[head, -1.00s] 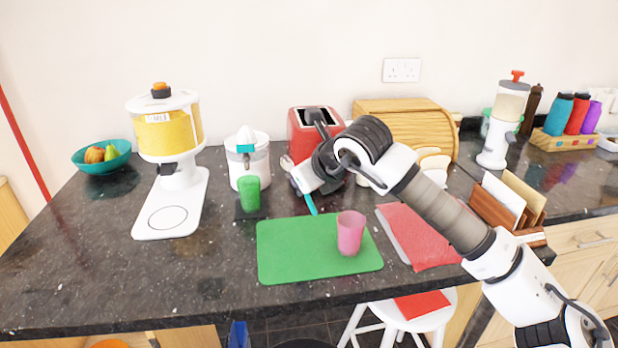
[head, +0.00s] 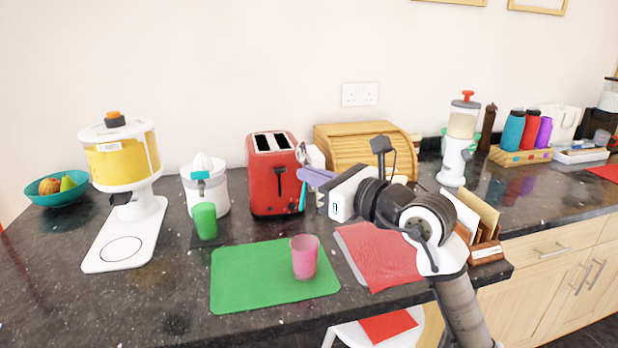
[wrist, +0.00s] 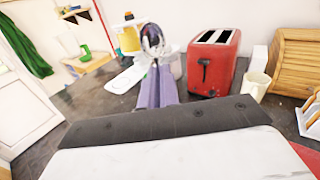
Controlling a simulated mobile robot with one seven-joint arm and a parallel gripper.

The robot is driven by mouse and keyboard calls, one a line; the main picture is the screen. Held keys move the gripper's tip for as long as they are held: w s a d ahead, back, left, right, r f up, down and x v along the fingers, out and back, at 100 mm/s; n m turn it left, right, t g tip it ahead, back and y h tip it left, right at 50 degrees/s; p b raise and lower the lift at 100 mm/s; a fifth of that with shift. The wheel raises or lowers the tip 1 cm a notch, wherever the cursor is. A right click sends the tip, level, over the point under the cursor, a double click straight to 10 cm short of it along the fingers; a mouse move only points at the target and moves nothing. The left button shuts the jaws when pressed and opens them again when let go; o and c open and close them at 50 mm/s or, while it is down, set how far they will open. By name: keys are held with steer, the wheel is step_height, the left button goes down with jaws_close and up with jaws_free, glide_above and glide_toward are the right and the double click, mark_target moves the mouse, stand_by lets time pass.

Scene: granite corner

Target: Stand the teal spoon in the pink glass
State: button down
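The teal spoon (head: 302,197) is held upright beside the red toaster's right edge, its teal handle pointing down and its shiny metal end up. My gripper (head: 304,177), with purple fingers, is shut on it, above the counter. In the wrist view the fingers (wrist: 154,84) are close together, with the spoon's metal end (wrist: 152,38) at their tips; the handle is mostly hidden there. The pink glass (head: 305,258) stands upright on the green mat (head: 245,278), in front of and below my gripper. The spoon is apart from the glass.
The red toaster (head: 273,185) stands just left of the spoon, with a wooden bread bin (head: 350,142) behind to the right. A green glass (head: 204,222) and a juicer (head: 212,195) stand left. A red cloth (head: 380,255) lies right of the mat.

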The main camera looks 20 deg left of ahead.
step_height(320, 180, down, 12)
steer(key=b, duration=0.9)
steer(key=shift+b, duration=0.3)
steer(key=c, duration=1.6)
jaws_free()
steer(key=shift+o, duration=0.2)
steer(key=b+v, duration=0.2)
steer(key=v, duration=1.2)
steer(key=shift+b, duration=0.4)
